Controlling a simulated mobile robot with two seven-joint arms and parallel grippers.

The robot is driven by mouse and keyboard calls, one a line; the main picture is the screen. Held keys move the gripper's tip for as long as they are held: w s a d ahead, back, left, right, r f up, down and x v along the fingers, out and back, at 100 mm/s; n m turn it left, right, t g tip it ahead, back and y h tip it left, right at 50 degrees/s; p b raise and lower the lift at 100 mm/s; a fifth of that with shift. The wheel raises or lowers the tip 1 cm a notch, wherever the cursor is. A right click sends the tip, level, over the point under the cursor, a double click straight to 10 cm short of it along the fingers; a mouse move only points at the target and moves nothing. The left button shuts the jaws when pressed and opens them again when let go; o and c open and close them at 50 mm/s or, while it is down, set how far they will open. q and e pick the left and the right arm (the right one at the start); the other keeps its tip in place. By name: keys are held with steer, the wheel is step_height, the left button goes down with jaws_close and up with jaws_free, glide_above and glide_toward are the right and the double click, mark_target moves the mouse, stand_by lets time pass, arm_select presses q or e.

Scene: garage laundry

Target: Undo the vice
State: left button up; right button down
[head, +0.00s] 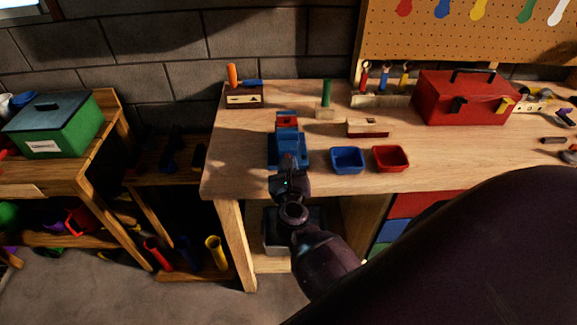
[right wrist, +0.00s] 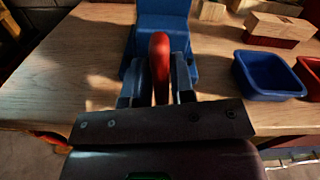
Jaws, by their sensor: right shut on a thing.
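The blue vice (head: 285,140) stands near the front left of the wooden workbench, with red at its top. In the right wrist view its blue body (right wrist: 163,18) rises behind a red handle (right wrist: 159,58). My right gripper (head: 287,166) reaches in at the vice's front; in the wrist view its two fingers (right wrist: 158,82) are shut on the red handle, one on each side. The handle's lower end is hidden by the gripper. In the head view the gripper hides the vice's handle. My left gripper is not in view.
A blue bin (head: 347,160) and a red bin (head: 391,158) sit just right of the vice. A wooden block with a red base (head: 368,128) and a red toolbox (head: 464,98) lie further back. Bare bench top (head: 235,150) lies left of the vice.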

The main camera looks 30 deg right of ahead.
steer(key=shift+r, duration=0.15)
stand_by(0.8)
steer(key=c, duration=1.1)
jaws_free()
steer(key=shift+w+d, duration=0.1)
steer(key=shift+b+v, duration=1)
steer(key=shift+v, duration=4.45)
steer(key=shift+w, duration=0.1)
